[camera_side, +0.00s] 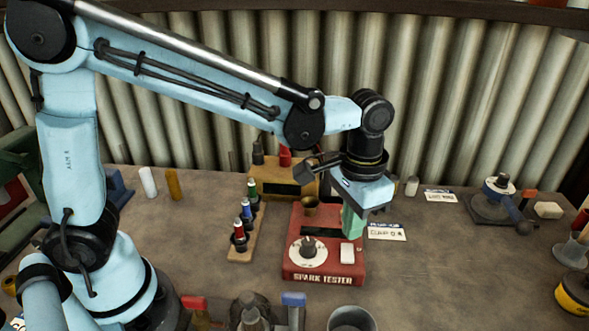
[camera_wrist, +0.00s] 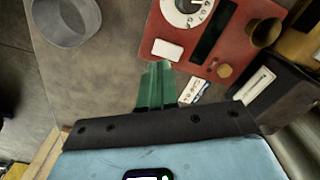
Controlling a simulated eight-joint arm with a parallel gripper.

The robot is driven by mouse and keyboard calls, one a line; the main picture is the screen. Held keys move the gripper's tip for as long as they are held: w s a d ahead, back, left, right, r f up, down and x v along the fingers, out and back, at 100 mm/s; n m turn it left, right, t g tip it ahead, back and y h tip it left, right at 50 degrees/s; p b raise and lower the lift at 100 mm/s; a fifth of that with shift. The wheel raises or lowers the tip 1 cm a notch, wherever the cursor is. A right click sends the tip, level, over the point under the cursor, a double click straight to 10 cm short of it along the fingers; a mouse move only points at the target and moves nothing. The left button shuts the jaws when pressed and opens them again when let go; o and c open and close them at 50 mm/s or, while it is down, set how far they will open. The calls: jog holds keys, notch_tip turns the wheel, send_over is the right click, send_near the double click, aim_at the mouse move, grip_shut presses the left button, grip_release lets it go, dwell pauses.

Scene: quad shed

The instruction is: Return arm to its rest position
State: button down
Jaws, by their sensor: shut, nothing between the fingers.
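My gripper (camera_side: 352,222) has green fingers and hangs over the right side of the red spark tester in the side view. In the wrist view the fingers of my gripper (camera_wrist: 158,72) are together with nothing between them, close to a white button on the tester's edge. The red spark tester (camera_side: 300,270) has a white dial, a dark slot, a white button and a brass cup. It also shows in the wrist view (camera_wrist: 222,45). I cannot tell whether the fingertips touch it. My arm reaches across from the left, its elbow high.
A wooden rack (camera_side: 243,245) with several coloured plugs stands left of the tester. A wooden box (camera_side: 290,190) is behind it. A grey cup (camera_side: 352,319) is in front. White cards (camera_side: 386,232) lie to the right. A corrugated wall (camera_side: 450,100) closes the back.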

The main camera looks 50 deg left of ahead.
jog(key=shift+r, duration=0.7)
jog(key=shift+a, duration=0.1)
jog(key=s+a+r+n+t, duration=0.1)
jog(key=s+a+t, duration=0.2)
jog(key=a, duration=0.4)
jog(key=s+a+r+n+t, duration=0.1)
jog(key=s+a+n+t, duration=0.1)
jog(key=a, duration=0.6)
jog(key=shift+s+t, duration=0.65)
jog(key=shift+t, duration=0.45)
jog(key=shift+w, duration=0.1)
jog(key=w+d+r+m+g+h, duration=0.1)
jog(key=w+d+r+m+g, duration=0.1)
jog(key=d+m, duration=0.2)
jog(key=w+d+r+m+g+h, duration=0.1)
jog(key=w+d+r+m+g, duration=0.2)
jog(key=d+m, duration=0.2)
jog(key=shift+w+d, duration=0.2)
jog(key=shift+d, duration=0.7)
